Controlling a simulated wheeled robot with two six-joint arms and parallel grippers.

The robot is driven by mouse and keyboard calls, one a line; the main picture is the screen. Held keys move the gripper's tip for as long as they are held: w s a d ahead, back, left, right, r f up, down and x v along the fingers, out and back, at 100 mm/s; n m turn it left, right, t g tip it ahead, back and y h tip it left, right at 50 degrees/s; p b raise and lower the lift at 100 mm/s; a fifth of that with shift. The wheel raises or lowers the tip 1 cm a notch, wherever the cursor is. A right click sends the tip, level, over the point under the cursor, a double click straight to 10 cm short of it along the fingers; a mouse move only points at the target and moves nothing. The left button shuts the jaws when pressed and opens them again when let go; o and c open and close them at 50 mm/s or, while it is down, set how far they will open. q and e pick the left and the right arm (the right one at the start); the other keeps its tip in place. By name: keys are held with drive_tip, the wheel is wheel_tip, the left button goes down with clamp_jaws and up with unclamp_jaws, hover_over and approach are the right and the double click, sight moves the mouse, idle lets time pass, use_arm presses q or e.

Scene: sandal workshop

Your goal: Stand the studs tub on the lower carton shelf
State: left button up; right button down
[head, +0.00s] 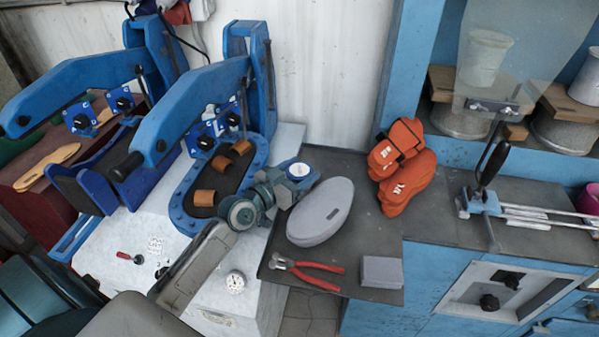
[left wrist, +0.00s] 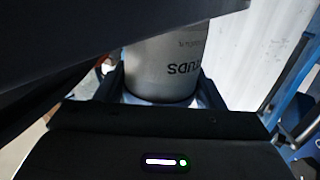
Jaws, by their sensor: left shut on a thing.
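The studs tub shows in the left wrist view (left wrist: 165,65) as a pale grey cylinder with "STUDS" lettering upside down in the picture. In the head view only its round whitish top with a blue rim (head: 299,170) shows clearly. My left gripper (head: 287,188) is shut on the tub, and its fingers (left wrist: 163,92) lie on both sides of it. The tub is by the left edge of the dark grey counter; whether it touches anything below I cannot tell. I cannot clearly pick out the lower carton shelf. My right gripper is not in view.
A grey oval case (head: 320,212), red-handled pincers (head: 308,274), a grey block (head: 382,272) and orange sandals (head: 402,165) lie on the counter. Blue presses (head: 200,110) stand left.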

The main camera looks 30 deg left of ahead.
use_arm(q)
drive_tip(key=o, duration=1.1)
